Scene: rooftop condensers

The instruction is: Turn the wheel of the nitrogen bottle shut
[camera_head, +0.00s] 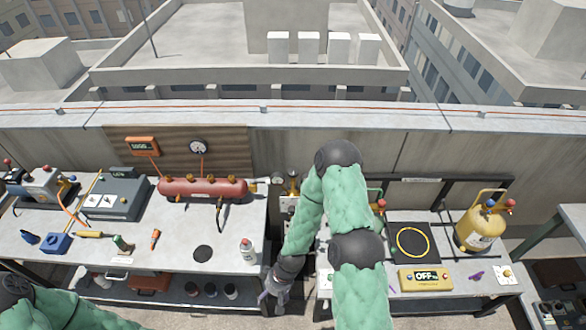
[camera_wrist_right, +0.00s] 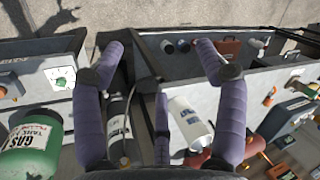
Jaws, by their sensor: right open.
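A brass fitting with a small gauge (camera_head: 278,179) shows in the head view in the gap between the two benches, left of my right arm. It may belong to the nitrogen bottle; the wheel cannot be made out there. In the wrist view a grey cylinder (camera_wrist_right: 119,110) stands partly hidden behind the left purple finger; I cannot tell whether it is the nitrogen bottle. My right gripper (camera_head: 273,296) hangs at the gap, pointing down. Its fingers are spread and empty in the wrist view (camera_wrist_right: 160,52). My left gripper is outside the view; only its arm shows at bottom left.
A white bottle (camera_head: 247,252) stands at the left bench's right end, close to my right gripper. A red horizontal tank (camera_head: 203,188) lies behind it. On the right bench are a yellow tank (camera_head: 480,230) and a yellow OFF box (camera_head: 425,279). A green can (camera_wrist_right: 36,146) shows in the wrist view.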

